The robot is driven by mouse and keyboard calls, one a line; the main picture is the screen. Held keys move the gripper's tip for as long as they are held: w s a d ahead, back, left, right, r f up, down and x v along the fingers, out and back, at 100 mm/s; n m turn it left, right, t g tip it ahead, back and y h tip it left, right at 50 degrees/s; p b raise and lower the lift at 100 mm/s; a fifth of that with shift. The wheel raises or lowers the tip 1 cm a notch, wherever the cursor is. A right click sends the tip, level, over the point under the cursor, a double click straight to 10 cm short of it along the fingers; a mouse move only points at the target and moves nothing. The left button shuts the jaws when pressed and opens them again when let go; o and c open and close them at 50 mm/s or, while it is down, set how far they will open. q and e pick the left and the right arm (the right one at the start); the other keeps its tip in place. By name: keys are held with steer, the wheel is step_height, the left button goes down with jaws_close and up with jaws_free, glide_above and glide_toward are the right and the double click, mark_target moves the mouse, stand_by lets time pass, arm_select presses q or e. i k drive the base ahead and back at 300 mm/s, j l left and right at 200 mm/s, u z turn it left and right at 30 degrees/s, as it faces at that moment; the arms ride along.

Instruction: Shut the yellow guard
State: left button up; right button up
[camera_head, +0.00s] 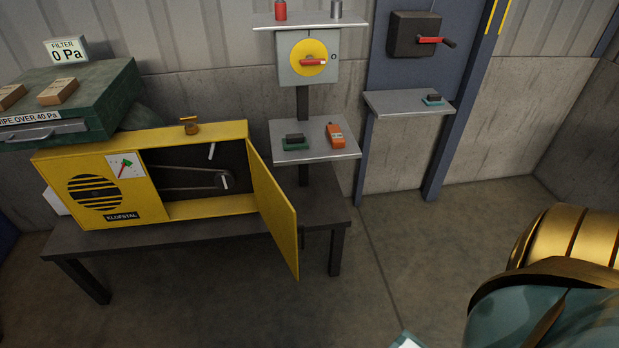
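The yellow guard (277,215) is a flat door on the yellow machine (110,190) marked KLOFSTAL. It stands wide open, its hinged side at the right end of the machine's opening and its free edge swung out past the front of the dark table (190,236). The opening (195,178) shows a belt around a pulley and a pale rod in a dark interior. Neither gripper can be made out in the head view, and nothing is seen touching the guard.
A green box (85,95) stands behind the machine. A grey shelf (318,152) with small devices sits close behind the guard. A yellow-and-red switch (308,58) is above it. Another shelf (408,103) is on the blue panel. The floor (400,240) right of the table is clear.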

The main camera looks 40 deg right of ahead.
mark_target(280, 218)
steer(key=k+l, duration=0.1)
steer(key=l, duration=0.35)
steer(key=k+l, duration=0.1)
steer(key=l, duration=0.35)
steer(key=k+l, duration=0.1)
steer(key=l, duration=0.3)
steer(key=k+l, duration=0.1)
steer(key=l, duration=0.35)
